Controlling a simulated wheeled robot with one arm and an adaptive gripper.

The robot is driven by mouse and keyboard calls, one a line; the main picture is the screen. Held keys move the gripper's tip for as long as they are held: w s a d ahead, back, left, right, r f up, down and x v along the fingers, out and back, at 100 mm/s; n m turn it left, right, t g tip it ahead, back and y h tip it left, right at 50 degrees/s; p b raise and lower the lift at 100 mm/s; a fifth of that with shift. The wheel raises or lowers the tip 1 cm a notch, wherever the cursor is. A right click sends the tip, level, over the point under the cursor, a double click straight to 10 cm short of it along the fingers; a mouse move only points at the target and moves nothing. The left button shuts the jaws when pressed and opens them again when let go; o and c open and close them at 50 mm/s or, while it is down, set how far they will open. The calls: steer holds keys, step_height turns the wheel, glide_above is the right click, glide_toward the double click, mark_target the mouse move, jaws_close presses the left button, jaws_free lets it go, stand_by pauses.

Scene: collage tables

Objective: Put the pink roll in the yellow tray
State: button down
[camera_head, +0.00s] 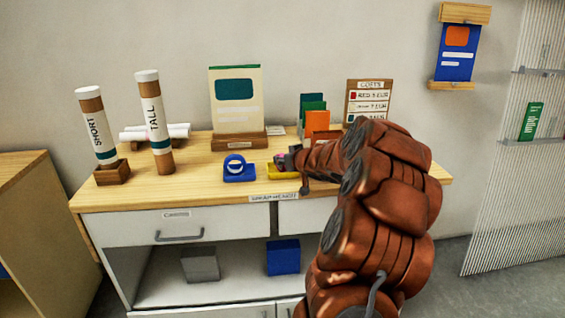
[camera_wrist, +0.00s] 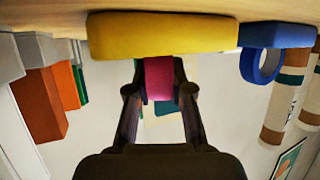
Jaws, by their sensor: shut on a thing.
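The pink roll (camera_wrist: 159,77) is between the two fingers of my gripper (camera_wrist: 159,92), which is shut on it. The wrist view is upside down, with the table at the top. The yellow tray (camera_wrist: 160,35) lies right at the roll there, its wall meeting the roll's lower end. I cannot tell whether the roll touches the tray floor. In the head view a small pink part of the roll (camera_head: 280,159) shows just above the yellow tray (camera_head: 280,175). My gripper (camera_head: 289,160) and arm hide much of the tray's right side.
A blue tape holder (camera_head: 239,174) stands just left of the tray. Behind are a framed sign (camera_head: 236,100), orange and green cards (camera_head: 316,122) and a price board (camera_head: 369,98). Two upright tubes (camera_head: 153,115) stand at left. The table's front strip is clear.

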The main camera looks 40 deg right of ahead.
steer(key=shift+f, duration=0.35)
